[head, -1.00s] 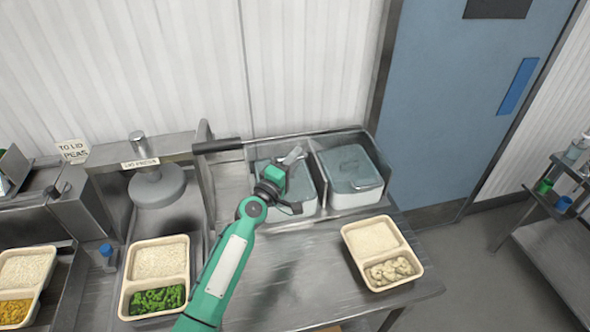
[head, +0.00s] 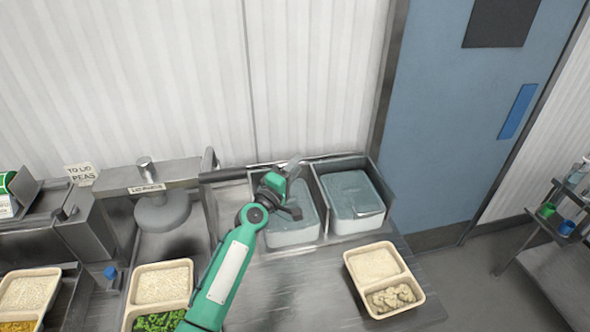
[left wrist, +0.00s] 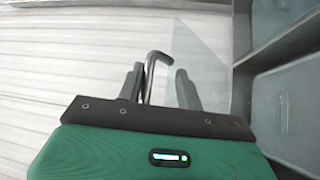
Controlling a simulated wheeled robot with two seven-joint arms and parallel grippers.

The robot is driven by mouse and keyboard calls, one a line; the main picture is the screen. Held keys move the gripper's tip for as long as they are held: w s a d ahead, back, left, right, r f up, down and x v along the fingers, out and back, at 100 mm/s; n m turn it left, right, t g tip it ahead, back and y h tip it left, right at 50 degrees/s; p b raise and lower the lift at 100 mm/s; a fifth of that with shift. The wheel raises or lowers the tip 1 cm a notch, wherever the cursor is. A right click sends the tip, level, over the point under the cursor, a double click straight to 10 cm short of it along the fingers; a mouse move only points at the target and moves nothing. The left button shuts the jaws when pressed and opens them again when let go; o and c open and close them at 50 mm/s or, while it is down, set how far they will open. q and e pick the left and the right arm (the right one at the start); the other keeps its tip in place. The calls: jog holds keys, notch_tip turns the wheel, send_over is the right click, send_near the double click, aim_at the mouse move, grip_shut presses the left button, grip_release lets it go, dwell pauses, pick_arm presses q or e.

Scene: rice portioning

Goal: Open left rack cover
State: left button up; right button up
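My left gripper (head: 290,212) is over the left compartment of the metal rack. Below it is a pale, bluish bin (head: 296,236), partly hidden by my arm. In the left wrist view, a thin bent metal handle (left wrist: 150,75) lies between the fingers of this gripper (left wrist: 160,85), close to one finger. A gap shows on its other side, so a firm grip cannot be told. A clear pane (left wrist: 205,55), apparently the left cover, shows beyond the fingers. How far it is raised is unclear. My right gripper is not in view.
The right bin (head: 352,192) stands beside the left one. A tray of rice and pale food (head: 350,262) stands in front of the rack. A round press (head: 163,212) and another food tray (head: 190,285) are left of my arm. The ribbed wall (head: 310,70) stands behind.

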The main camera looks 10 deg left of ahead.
pick_arm(q)
jog(key=shift+f, duration=0.2)
jog(key=b+v, duration=0.4)
jog(key=v, duration=0.9)
jog(key=shift+s+a, duration=0.3)
